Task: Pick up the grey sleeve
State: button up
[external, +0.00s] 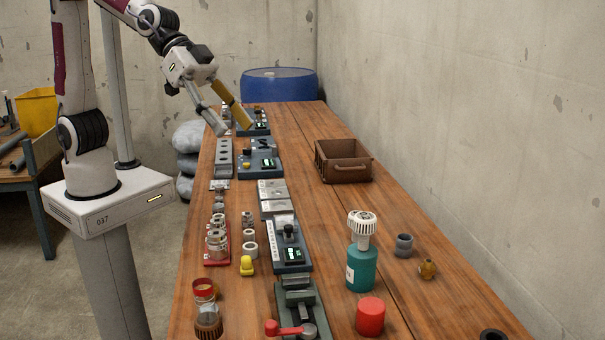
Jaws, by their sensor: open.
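A short grey hollow piece, which looks like the grey sleeve (404,246), stands on the right part of the wooden table, just right of the teal bottle. My gripper (236,129) is open, with its two fingers spread and pointing down over the far end of the table. I see nothing between the fingers. It is far from the grey piece, beyond it and to the left.
A teal bottle with a white cap (361,268), a brassy fitting (428,268) and a red cylinder (370,317) stand near the grey piece. A brown bin (343,161) sits farther back. Devices and a red rack (217,254) line the left side.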

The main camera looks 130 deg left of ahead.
jog(key=w+a+f+n+t+y, duration=0.1)
jog(key=w+a+f, duration=0.3)
jog(key=w, duration=0.5)
jog(key=n+y, duration=0.5)
jog(key=y, duration=0.3)
send_over(404, 246)
jog(key=s, duration=0.4)
notch_tip(404, 246, down, 20)
jog(key=shift+d+h, duration=0.25)
jog(key=shift+h, duration=0.05)
jog(key=shift+f, duration=1.7)
jog(key=shift+f, duration=0.1)
